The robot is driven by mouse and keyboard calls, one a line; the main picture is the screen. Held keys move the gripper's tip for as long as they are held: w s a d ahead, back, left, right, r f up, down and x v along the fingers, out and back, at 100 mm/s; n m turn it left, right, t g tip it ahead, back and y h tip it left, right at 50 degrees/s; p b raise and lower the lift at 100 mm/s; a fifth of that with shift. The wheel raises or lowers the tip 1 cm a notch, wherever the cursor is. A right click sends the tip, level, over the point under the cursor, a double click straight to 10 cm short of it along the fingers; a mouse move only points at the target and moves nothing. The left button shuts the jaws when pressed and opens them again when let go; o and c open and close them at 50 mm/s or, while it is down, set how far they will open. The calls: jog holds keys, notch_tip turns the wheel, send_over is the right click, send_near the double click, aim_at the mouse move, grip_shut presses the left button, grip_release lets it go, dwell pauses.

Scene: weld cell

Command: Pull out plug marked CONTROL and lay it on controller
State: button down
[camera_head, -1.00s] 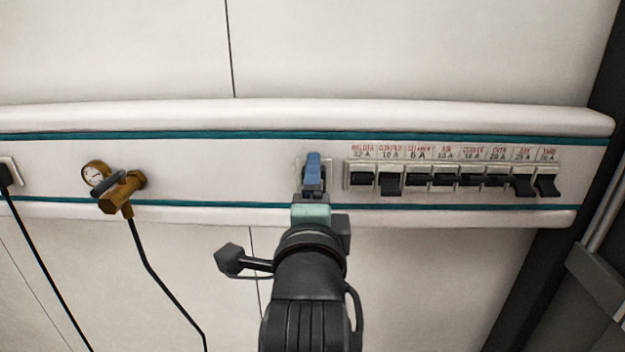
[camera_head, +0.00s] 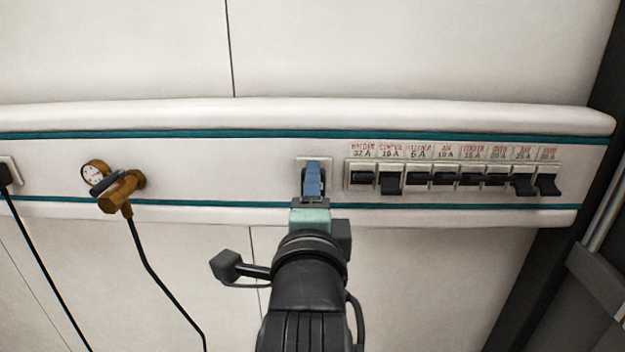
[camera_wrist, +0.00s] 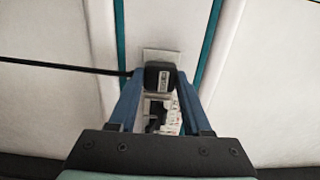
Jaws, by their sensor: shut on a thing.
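A black plug (camera_wrist: 158,74) with a small white label sits between the two blue fingers of my gripper (camera_wrist: 160,82) in the wrist view. The gripper is shut on it. The label lettering is too small to read surely. A black cable (camera_wrist: 70,67) runs off to the left from the plug. Behind the plug is a pale socket plate (camera_wrist: 163,54). In the head view my gripper (camera_head: 313,168) is just in front of this plate and hides the plug. I cannot tell whether its pins are clear of the socket. No controller is identifiable.
A row of black breaker switches (camera_head: 458,180) is close to the right of my gripper on the wall rail (camera_head: 230,170). A brass valve with a gauge (camera_head: 120,188) and hose is to the left. Another black plug (camera_head: 6,175) is at the far left.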

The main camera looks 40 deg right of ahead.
jog(key=shift+b+v, duration=0.7)
jog(key=shift+v, duration=1.75)
